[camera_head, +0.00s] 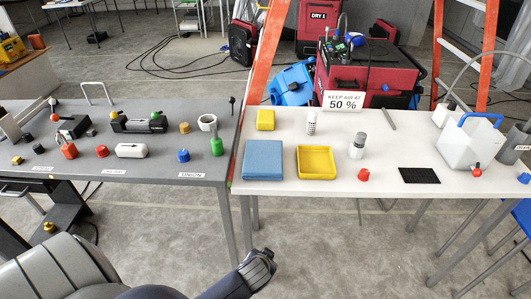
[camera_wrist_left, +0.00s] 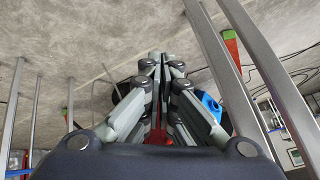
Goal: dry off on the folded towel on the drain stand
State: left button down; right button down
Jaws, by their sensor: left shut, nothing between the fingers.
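A blue folded towel (camera_head: 263,160) lies flat at the left end of the white table. I cannot make out a distinct drain stand under it. My left gripper (camera_head: 262,262) is low in front of the tables, over the floor, nearer to me than the towel and well apart from it. Its fingers also show in the left wrist view (camera_wrist_left: 158,62), brought together with nothing between them. Whether the gripper is wet cannot be seen. My right gripper is in neither view.
A yellow tray (camera_head: 317,176) stands right of the towel, and a yellow block (camera_head: 265,119) behind it. The white table (camera_head: 310,187) also bears bottles, a red cap (camera_head: 364,175) and a black mat (camera_head: 419,175). A grey table (camera_head: 150,171) with fittings adjoins on the left.

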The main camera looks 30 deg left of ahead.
pick_arm(q)
jog(key=w+a+r+n+t+y, duration=0.1)
jog(key=w+r+n+t, duration=0.1)
jog(key=r, duration=0.9)
jog(key=w+a+r+n+t+y, duration=0.2)
jog(key=r, duration=1)
jog(key=w+a+r+n+t+y, duration=0.2)
jog(key=r+n, duration=0.1)
jog(key=r, duration=0.9)
jog(key=shift+w+b, duration=0.4)
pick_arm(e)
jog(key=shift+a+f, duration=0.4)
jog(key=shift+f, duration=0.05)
pick_arm(q)
jog(key=shift+w, duration=0.1)
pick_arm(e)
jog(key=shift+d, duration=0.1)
pick_arm(q)
jog(key=p, duration=0.1)
send_over(265, 160)
jog(key=shift+w+a+f, duration=0.1)
jog(key=shift+w+f, duration=0.1)
jog(key=shift+f, duration=0.95)
notch_tip(265, 160, down, 3)
jog(key=shift+s+r, duration=0.1)
jog(key=shift+f, duration=0.65)
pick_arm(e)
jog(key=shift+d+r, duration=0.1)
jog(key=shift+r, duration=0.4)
